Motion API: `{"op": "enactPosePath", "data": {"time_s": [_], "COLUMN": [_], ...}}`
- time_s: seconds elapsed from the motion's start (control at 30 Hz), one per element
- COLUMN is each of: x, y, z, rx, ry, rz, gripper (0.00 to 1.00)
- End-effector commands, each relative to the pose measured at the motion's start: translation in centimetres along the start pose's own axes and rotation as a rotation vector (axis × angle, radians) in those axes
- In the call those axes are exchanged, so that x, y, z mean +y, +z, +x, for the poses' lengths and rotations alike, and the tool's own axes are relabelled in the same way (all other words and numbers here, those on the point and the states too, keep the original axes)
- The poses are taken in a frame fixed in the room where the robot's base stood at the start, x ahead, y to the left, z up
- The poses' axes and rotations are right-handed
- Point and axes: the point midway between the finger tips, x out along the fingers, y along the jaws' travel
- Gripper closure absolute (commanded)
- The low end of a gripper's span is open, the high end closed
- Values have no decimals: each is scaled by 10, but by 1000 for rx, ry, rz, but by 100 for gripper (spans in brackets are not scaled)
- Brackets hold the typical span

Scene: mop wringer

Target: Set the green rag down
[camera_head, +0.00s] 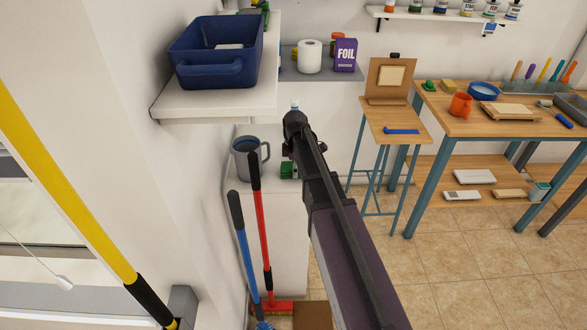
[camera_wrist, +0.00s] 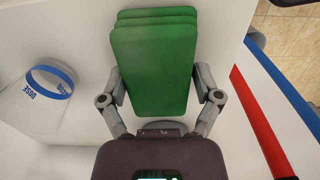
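The green rag (camera_wrist: 154,65) is a thick, folded, layered block between the two fingers of my gripper (camera_wrist: 160,84) in the wrist view. The fingers press against its left and right long sides. In the head view, a small part of the green rag (camera_head: 287,171) shows beside my arm, low over the white counter next to the grey mug. My arm hides most of the gripper there. I cannot tell whether the rag touches the white surface (camera_wrist: 60,130) under it.
A grey mug (camera_head: 248,158) stands just left of the rag. A clear cup with a blue rim (camera_wrist: 52,80) shows in the wrist view. Red (camera_head: 262,230) and blue (camera_head: 243,250) handles lean nearby. A blue bin (camera_head: 215,60) sits on the shelf above. A wooden table (camera_head: 500,120) stands right.

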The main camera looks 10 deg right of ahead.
Motion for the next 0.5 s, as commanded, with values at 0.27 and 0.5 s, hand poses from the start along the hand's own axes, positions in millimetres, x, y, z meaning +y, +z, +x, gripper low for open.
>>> {"op": "enactPosePath", "data": {"time_s": [0.27,0.5], "x": [0,0], "y": [0,0], "z": [0,-1], "rx": [0,0], "ry": [0,0], "rz": [0,0], "gripper": [0,0]}}
